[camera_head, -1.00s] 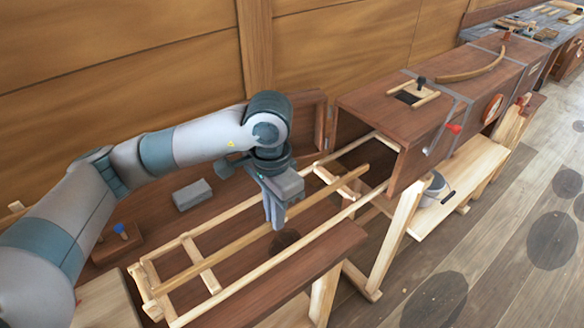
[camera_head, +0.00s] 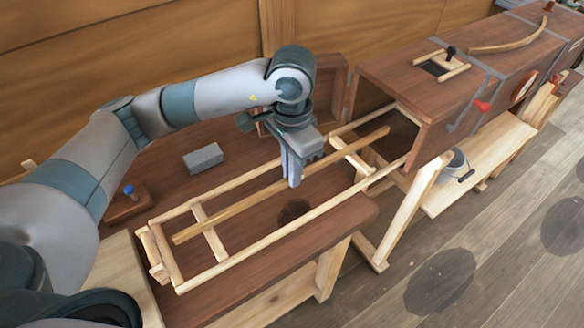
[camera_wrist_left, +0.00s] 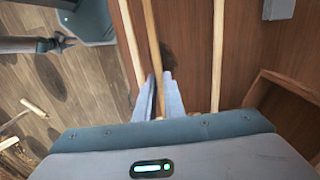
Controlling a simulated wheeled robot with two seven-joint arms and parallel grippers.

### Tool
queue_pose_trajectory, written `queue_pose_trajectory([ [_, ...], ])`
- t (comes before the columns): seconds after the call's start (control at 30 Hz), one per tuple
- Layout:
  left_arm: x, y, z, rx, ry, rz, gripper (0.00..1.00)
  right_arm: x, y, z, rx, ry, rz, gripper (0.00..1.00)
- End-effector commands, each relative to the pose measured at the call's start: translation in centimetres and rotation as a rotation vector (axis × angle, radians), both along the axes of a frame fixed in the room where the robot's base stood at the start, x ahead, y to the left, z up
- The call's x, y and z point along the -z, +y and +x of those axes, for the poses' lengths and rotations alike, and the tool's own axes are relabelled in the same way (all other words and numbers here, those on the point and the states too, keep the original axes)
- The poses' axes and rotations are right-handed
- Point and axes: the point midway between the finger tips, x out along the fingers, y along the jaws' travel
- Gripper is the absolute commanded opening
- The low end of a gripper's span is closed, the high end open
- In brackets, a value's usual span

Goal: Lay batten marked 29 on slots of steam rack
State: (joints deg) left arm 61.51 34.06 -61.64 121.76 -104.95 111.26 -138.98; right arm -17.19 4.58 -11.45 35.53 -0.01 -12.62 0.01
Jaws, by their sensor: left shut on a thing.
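My left gripper (camera_head: 293,181) is shut on a long thin wooden batten (camera_head: 235,209) around its middle. The batten runs lengthwise between the two rails of the pale wooden steam rack (camera_head: 240,253), above its crossbars. Whether it touches the crossbars or slots I cannot tell. Its far end reaches toward the open box. In the left wrist view the batten (camera_wrist_left: 151,35) passes between the fingertips (camera_wrist_left: 158,100), with a rack rail (camera_wrist_left: 218,50) on either side. No number on it is readable. A dark claw-like part, perhaps my right gripper (camera_wrist_left: 63,42), shows small in the left wrist view.
The steam box (camera_head: 395,95) stands open at the rack's far end, its door (camera_head: 331,85) swung out to the left. A grey block (camera_head: 203,158) and a blue-knobbed piece (camera_head: 129,192) lie on the brown bench behind the rack. A bucket (camera_head: 457,165) sits low at right.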

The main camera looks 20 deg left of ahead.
Motion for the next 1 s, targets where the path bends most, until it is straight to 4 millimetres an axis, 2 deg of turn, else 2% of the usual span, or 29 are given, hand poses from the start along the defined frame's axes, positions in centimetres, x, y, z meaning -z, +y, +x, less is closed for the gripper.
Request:
queue_pose_trajectory([
  [0.4, 3.0, 0.0, -0.1, -0.001, 0.003, 0.0, 0.0, -0.7, 0.1, 0.0, 0.001, 0.0, 0.001, 0.28],
  [0.5, 4.0, 0.0, 0.0, 0.0, -0.001, 0.0, 0.0, 0.8, 0.1, 0.0, 0.001, -0.001, 0.001, 0.28],
  [1.0, 6.5, 0.0, 0.0, -0.001, -0.001, 0.0, 0.0, 4.7, 0.1, 0.0, 0.001, 0.0, 0.001, 0.28],
])
